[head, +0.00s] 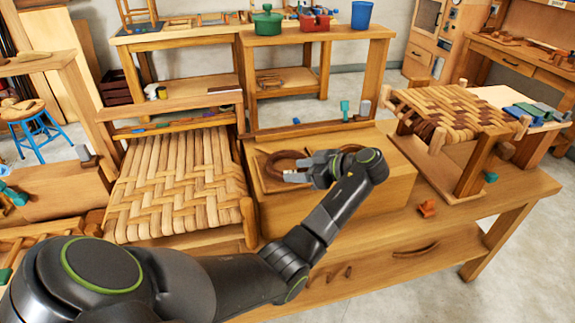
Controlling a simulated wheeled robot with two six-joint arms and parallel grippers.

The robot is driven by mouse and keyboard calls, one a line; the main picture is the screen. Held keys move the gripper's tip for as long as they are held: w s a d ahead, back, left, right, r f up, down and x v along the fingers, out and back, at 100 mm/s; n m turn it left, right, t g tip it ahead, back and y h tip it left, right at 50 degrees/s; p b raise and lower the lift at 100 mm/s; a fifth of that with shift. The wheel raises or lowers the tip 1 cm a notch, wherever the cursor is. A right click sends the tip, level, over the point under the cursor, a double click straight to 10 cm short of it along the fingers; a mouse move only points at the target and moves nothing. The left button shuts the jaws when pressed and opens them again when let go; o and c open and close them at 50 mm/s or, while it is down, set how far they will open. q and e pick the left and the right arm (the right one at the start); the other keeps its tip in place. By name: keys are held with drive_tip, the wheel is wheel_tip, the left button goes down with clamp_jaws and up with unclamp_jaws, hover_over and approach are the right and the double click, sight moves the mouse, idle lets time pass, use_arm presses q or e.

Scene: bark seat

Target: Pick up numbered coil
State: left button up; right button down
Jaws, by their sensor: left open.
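A dark brown coil (280,158) lies in a shallow wooden tray (262,191) on the workbench, in the middle of the head view. A second dark curved piece shows behind my gripper, and I cannot tell whether it is part of the same coil. No number is readable on it. My left gripper (290,177) is over the tray, with its grey fingertips pointing left at the coil's near edge. It is open, and I cannot tell whether it touches the coil. My gripper and wrist hide part of the tray. My right gripper is not in view.
A woven bark seat (180,185) stands left of the tray. A woven stool (450,115) stands on the right. An orange piece (427,208) lies on the bench. A green pot (266,20), red pot (314,20) and blue bucket (361,15) stand on the rear shelf.

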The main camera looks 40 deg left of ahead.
sight(279, 173)
use_arm(q)
drive_tip(key=shift+s+a+f+p, duration=0.15)
drive_tip(key=shift+a+f+p, duration=0.15)
drive_tip(key=shift+a, duration=0.4)
drive_tip(key=p+x, duration=0.1)
drive_tip(key=x, duration=0.3)
drive_tip(key=shift+s+f, duration=0.15)
drive_tip(key=shift+s, duration=0.05)
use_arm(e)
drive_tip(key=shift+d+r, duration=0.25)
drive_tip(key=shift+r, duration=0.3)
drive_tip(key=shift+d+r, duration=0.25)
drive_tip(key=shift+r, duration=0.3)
use_arm(q)
drive_tip(key=shift+w, duration=0.1)
drive_tip(key=shift+c, duration=1)
drive_tip(key=c, duration=0.8)
drive_tip(key=shift+c, duration=0.2)
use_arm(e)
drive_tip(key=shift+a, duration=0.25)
